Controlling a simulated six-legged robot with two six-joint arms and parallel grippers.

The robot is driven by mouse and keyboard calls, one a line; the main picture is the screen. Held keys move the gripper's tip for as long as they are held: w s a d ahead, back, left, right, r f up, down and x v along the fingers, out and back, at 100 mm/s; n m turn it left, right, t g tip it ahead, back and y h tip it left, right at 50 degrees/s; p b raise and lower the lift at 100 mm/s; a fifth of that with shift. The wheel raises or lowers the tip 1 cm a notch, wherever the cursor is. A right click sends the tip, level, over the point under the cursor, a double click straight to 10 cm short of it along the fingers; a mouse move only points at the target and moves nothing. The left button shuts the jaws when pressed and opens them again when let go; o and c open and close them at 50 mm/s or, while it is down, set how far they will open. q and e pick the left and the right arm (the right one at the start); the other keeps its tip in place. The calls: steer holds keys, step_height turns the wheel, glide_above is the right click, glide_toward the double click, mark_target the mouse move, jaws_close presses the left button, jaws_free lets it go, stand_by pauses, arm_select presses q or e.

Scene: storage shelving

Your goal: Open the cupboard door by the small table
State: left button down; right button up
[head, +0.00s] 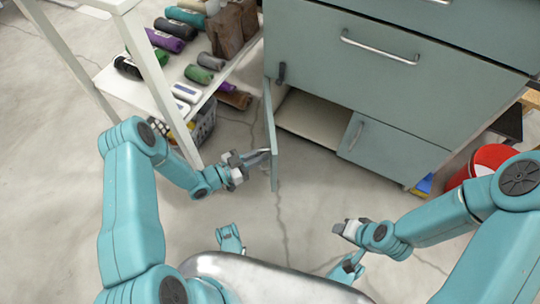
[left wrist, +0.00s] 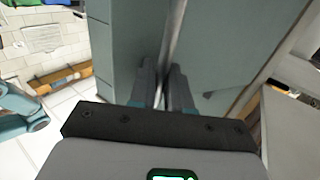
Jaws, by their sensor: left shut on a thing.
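The grey-green cupboard (head: 400,85) has a left door (head: 271,130) that stands swung out, nearly edge-on in the head view. The opening behind it shows a pale inner floor (head: 312,117). My left gripper (head: 258,157) is beside the door's left face, shut on its metal handle. In the left wrist view the handle (left wrist: 176,35) runs between the fingers (left wrist: 163,88), with the door panel (left wrist: 230,35) behind it. The right door (head: 393,152) is closed. My right gripper (head: 345,229) is in front of the cupboard, away from it; its finger gap is unclear.
A white-framed rack (head: 140,97) with bottles and rolls stands left of the door. A basket (head: 202,125) is under it. A red round container (head: 483,163) stands right of the cupboard. The floor (head: 300,190) in front is clear.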

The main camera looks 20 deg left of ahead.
arm_select(q)
steer(key=shift+s+a, duration=0.15)
steer(key=shift+a, duration=1)
steer(key=shift+s+a, duration=0.1)
steer(key=shift+a, duration=1.05)
steer(key=shift+a, duration=0.1)
arm_select(e)
steer(key=shift+w+d, duration=0.1)
arm_select(q)
steer(key=c, duration=1.3)
jaws_free()
steer(key=shift+p+v, duration=1.95)
steer(key=shift+v, duration=6.2)
arm_select(e)
steer(key=shift+g, duration=0.6)
steer(key=shift+s+a+r, duration=0.15)
steer(key=shift+s+r, duration=0.6)
steer(key=shift+r, duration=0.2)
steer(key=shift+s+a+r, duration=0.15)
steer(key=shift+s+r, duration=0.55)
steer(key=shift+r, duration=0.2)
